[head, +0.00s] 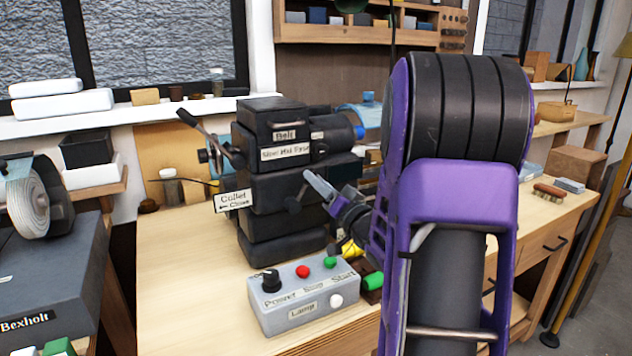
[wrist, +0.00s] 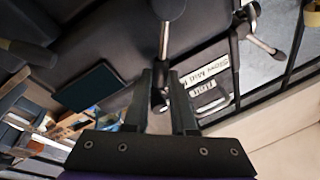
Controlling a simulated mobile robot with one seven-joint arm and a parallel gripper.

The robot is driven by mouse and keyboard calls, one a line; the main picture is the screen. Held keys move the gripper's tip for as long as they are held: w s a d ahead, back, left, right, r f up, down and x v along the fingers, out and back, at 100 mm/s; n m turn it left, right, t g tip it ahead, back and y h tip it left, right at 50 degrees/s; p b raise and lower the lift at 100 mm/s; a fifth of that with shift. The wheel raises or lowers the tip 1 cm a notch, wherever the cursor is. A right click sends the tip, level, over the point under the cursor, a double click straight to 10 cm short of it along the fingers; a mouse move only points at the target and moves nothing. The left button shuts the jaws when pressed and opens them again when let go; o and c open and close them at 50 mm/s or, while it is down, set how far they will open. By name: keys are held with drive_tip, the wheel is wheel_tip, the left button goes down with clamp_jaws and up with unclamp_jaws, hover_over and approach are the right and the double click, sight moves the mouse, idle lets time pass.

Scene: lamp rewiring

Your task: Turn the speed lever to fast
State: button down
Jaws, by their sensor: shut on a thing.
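In the head view my gripper (head: 312,180) comes in from the right, against the headstock's front. The "Slow Mid Fast" label (head: 285,152) is above it, and also shows in the wrist view (wrist: 211,69). I cannot tell which speed the lever points to.
Another lever (head: 196,122) sticks up at the headstock's upper left, above the "Collet Close" sign (head: 234,201). A grey control box (head: 312,300) with a knob and buttons stands in front. My purple arm hides much of the bench's right. The bench front left is clear.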

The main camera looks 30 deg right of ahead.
idle(0.3)
drive_tip(key=c, duration=0.7)
unclamp_jaws()
drive_tip(key=shift+c, duration=0.2)
drive_tip(key=v, duration=1.7)
drive_tip(key=shift+s+b, duration=0.15)
drive_tip(key=shift+b, duration=0.25)
drive_tip(key=shift+f, duration=0.1)
